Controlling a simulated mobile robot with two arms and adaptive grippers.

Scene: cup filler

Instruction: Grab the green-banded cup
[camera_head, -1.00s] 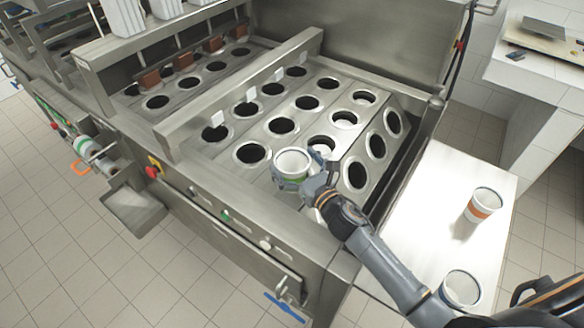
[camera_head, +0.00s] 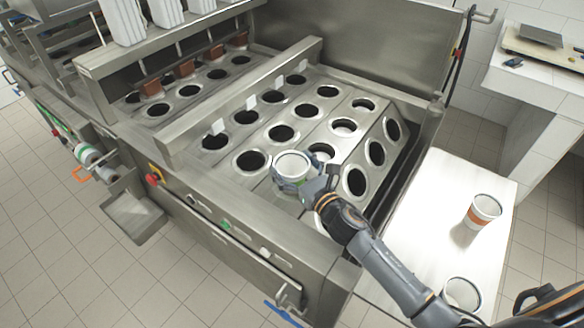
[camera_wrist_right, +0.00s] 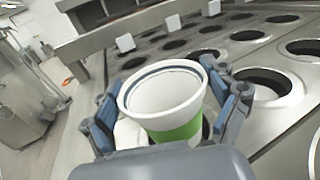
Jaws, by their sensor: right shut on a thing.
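The green-banded cup (camera_head: 292,166) is white with a green band and an open top. It is over the near row of holes in the machine's metal top, and it also shows large in the right wrist view (camera_wrist_right: 165,100). My right gripper (camera_head: 294,180) is shut on it, with a finger on either side of the cup in the wrist view. The cup's lower part is hidden, so I cannot tell how deep it sits in a hole. My left gripper is not in view.
An orange-banded cup (camera_head: 483,211) stands on the white side table (camera_head: 420,215). Another white cup (camera_head: 461,293) is at that table's near end, partly behind my arm. The machine top (camera_head: 262,174) has rows of round holes. A raised metal bar (camera_head: 240,92) crosses it.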

